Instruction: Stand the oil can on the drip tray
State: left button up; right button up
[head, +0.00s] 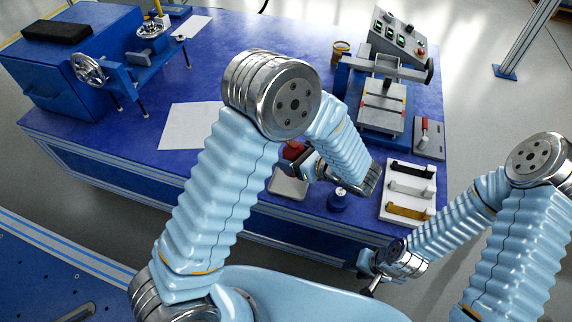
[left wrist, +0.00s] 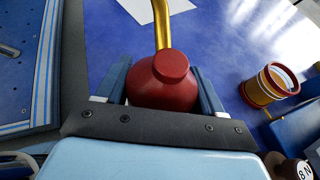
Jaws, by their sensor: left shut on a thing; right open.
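The red oil can (head: 293,150) with a brass spout is between the fingers of my left gripper (head: 304,166). In the left wrist view the red can (left wrist: 165,82) sits between the two blue fingers (left wrist: 162,90), its spout pointing away. A grey square plate, which looks like the drip tray (head: 288,187), lies on the blue table just below the can in the head view. My arm partly hides the can, and I cannot tell whether its base touches the tray. My right gripper (head: 372,284) is open and empty, off the table's front edge.
A small dark blue object (head: 338,200) stands right of the tray. A white rack (head: 421,178) with several handled strips is further right. A grey test machine (head: 382,100) and an amber cup (head: 340,50) stand behind. White paper (head: 186,127) lies on the left, with clear table around it.

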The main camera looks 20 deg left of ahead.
pick_arm(q)
jog(key=shift+s+a+f, duration=0.3)
jog(key=shift+a+f, duration=0.05)
jog(key=shift+f, duration=0.15)
jog(key=shift+s+a+f, duration=0.1)
jog(key=shift+f, duration=0.7)
jog(key=shift+s+a+f, duration=0.1)
jog(key=shift+f, duration=0.7)
jog(key=shift+f, duration=0.35)
jog(key=o, duration=1.4)
jog(key=shift+r, duration=0.1)
